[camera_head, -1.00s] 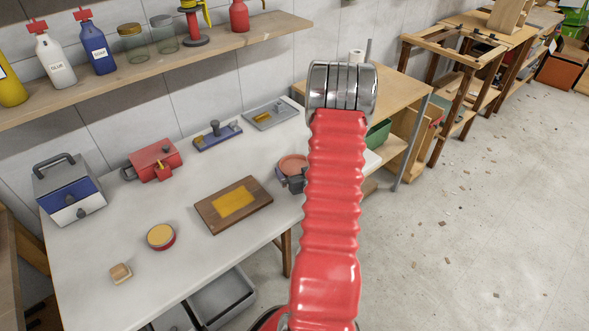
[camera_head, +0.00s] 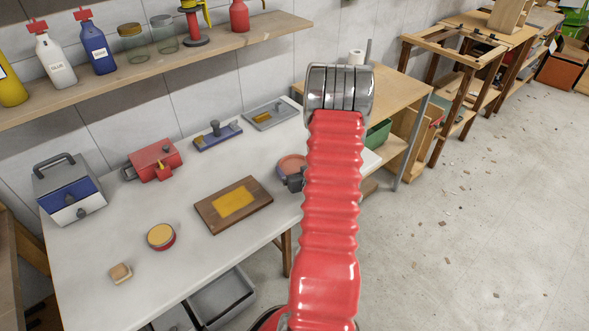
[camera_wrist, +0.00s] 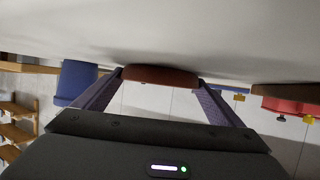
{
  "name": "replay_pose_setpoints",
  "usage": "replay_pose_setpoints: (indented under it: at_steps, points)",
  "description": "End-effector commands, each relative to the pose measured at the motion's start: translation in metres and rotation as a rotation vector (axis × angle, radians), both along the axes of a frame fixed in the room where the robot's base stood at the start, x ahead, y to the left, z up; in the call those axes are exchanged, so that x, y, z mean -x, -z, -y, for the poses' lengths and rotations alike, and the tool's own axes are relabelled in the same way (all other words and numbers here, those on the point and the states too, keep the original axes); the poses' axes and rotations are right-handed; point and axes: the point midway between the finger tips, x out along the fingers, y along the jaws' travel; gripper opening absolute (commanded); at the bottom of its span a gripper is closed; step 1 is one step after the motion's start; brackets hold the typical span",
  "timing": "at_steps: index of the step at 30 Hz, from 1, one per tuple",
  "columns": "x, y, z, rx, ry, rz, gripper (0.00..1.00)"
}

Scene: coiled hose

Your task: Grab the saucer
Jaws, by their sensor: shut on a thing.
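The saucer (camera_head: 291,166) is a reddish-brown disc at the right end of the white table, partly hidden behind my red arm in the head view. In the wrist view, which looks upside down, the saucer (camera_wrist: 160,76) lies edge-on between my two fingertips. My gripper (camera_wrist: 160,80) is shut on the saucer, one finger at each side of it. In the head view only a dark part of my gripper (camera_head: 293,183) shows at the saucer's near edge. The saucer appears at the tabletop; I cannot tell if it is lifted.
The white table (camera_head: 90,270) also bears a wooden board (camera_head: 257,207), a round yellow-topped tin (camera_head: 160,237), a small block (camera_head: 121,273), a red box (camera_head: 152,160) and a toolbox (camera_head: 68,190). A shelf (camera_head: 150,72) with bottles and jars hangs above. Open floor lies to the right.

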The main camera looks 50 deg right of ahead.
Motion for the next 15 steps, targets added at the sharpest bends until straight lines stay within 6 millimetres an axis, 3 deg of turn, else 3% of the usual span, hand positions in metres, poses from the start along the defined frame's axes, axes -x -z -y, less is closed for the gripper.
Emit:
replay_pose_setpoints:
  at_steps: [4,15]
  points:
    - [0.0,0.0001,0.0,0.0,0.0,0.0,0.68]
    - [0.0,-0.004,0.0002,0.0,0.0,0.0,0.68]
